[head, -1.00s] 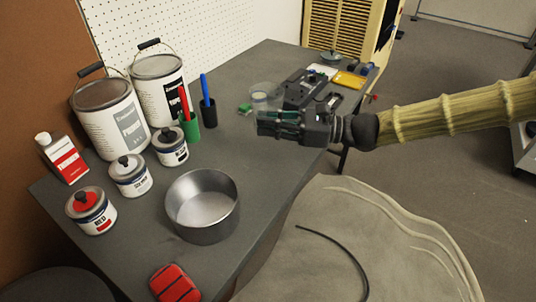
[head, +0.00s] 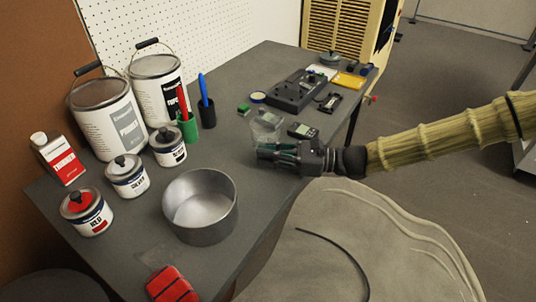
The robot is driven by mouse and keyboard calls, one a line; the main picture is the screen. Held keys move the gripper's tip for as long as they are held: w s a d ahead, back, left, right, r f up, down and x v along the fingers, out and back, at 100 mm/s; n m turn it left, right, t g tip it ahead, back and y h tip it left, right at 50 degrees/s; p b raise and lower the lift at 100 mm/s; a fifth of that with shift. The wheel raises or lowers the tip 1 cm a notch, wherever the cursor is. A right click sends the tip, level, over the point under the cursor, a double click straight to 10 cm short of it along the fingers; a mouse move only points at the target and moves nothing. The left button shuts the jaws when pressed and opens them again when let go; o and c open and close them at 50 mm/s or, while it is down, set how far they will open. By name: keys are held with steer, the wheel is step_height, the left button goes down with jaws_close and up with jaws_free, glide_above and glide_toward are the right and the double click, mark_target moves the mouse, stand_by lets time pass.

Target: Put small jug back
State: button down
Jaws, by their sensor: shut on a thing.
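A small clear, see-through jug (head: 266,127) shows just beyond my gripper's fingers, over the right part of the grey table. My gripper (head: 264,154) is shut on it, reaching in from the right. The fingers point left, and the jug's lower part is partly hidden behind them. The jug looks upright. I cannot tell whether its base touches the table.
A metal bowl (head: 200,206), several paint tins and a red block (head: 173,285) stand to the left. Red and blue markers stand in cups behind. A dark device (head: 296,90) and a small meter (head: 302,131) lie nearby. The table is bare between bowl and gripper.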

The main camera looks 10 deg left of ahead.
steer(key=c, duration=2)
jaws_free()
steer(key=shift+f, duration=0.1)
steer(key=o, duration=0.4)
steer(key=shift+o, duration=0.2)
steer(key=shift+r, duration=0.2)
steer(key=d+p, duration=0.1)
steer(key=d, duration=1.1)
steer(key=shift+w, duration=0.25)
